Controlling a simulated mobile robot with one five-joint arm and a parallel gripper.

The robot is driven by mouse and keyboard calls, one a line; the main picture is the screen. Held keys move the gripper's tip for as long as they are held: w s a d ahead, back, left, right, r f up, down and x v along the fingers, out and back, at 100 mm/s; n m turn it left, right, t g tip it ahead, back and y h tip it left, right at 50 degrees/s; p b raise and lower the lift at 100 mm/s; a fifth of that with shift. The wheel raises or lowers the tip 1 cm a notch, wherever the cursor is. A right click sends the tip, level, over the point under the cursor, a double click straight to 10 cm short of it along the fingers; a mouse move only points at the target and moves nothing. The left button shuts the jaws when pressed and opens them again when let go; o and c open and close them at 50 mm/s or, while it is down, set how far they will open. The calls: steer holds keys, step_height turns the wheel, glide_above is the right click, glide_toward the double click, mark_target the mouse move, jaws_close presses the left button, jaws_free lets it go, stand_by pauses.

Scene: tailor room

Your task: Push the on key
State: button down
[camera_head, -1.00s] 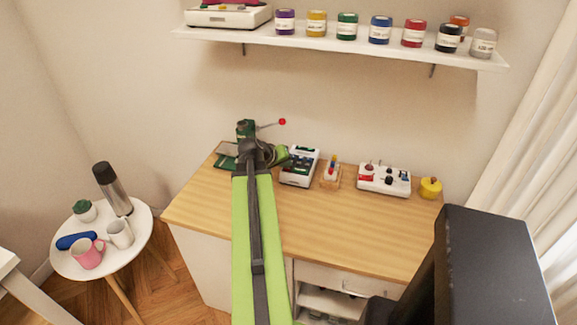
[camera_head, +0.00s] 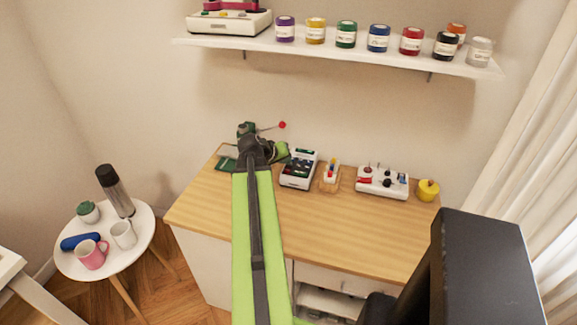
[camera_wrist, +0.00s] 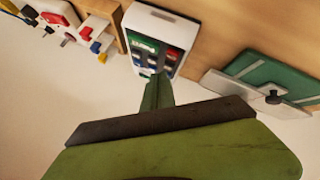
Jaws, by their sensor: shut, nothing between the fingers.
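A white keypad device with a dark face (camera_head: 299,168) stands on the wooden desk near the wall. In the wrist view the keypad device (camera_wrist: 157,40) shows a green display and several small coloured keys; I cannot read which one is the on key. My gripper (camera_wrist: 157,80) is shut and empty. In the wrist view its green fingertips reach the picture's near edge of the device, overlapping it; I cannot tell whether they touch. In the head view my arm partly hides the gripper (camera_head: 281,151), which is just left of the device.
A small wooden stand with coloured pieces (camera_head: 331,174) and a white box with red and black parts (camera_head: 382,181) stand to the right of the device. A green board (camera_head: 226,164) lies to its left. The desk (camera_head: 340,230) is clear in front.

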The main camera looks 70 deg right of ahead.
step_height(320, 180, up, 4)
steer(key=p, duration=0.3)
steer(key=shift+f, duration=0.15)
stand_by(0.3)
